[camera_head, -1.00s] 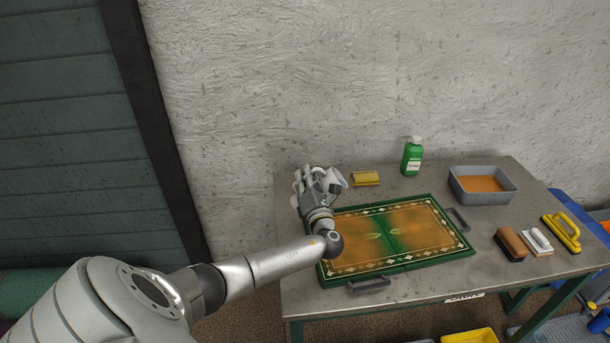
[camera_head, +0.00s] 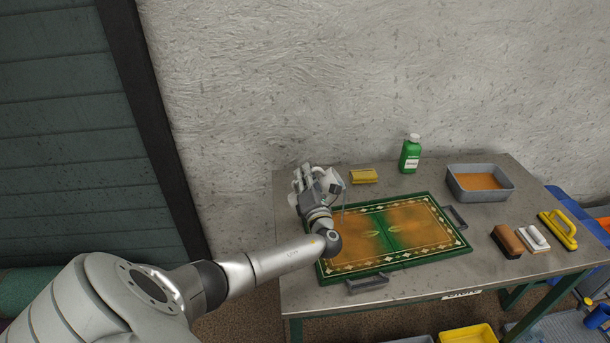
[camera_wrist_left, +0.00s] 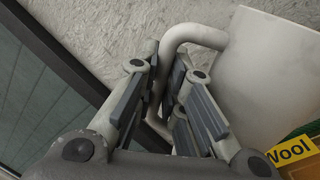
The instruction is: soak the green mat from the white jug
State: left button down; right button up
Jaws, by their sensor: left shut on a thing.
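My left gripper (camera_head: 318,182) is above the left end of the mat. It is shut on the handle of the white jug (camera_head: 335,182), which is tilted and mostly hidden behind the fingers. The left wrist view shows the fingers (camera_wrist_left: 165,100) around the handle and the jug's white wall (camera_wrist_left: 265,75). A thin pale stream runs down from the jug towards the mat's left part. The green mat (camera_head: 456,243) lies flat on the table, with a green border, pale diamonds, large orange-brown areas and a green middle band. My right gripper is not in view.
A green bottle (camera_head: 410,156) and a yellow block (camera_head: 363,176) stand behind the mat. A grey tub (camera_head: 480,195) with orange-brown contents is at back right. Brushes (camera_head: 507,241) and a yellow-handled tool (camera_head: 558,230) lie at right. Grey clamps (camera_head: 367,284) sit by the mat's edges.

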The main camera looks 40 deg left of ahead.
pick_arm(q)
jog(key=shift+s+f+n+g+b, duration=0.15)
jog(key=shift+f+n+b, duration=0.1)
jog(key=shift+n, duration=0.35)
jog(key=shift+w+f+n+g+b, duration=0.15)
jog(key=shift+n+b, duration=0.1)
jog(key=shift+n, duration=0.35)
jog(key=n, duration=0.3)
jog(key=shift+s+a+f+n+g+b, duration=0.15)
jog(key=shift+s+a+n+g+b, duration=0.1)
jog(key=shift+n+g+b, duration=0.15)
jog(key=shift+d+f+n+b, duration=0.1)
jog(key=shift+f+n+b, duration=0.55)
jog(key=shift+n, duration=0.15)
jog(key=shift+w+n, duration=0.1)
jog(key=shift+n, duration=0.3)
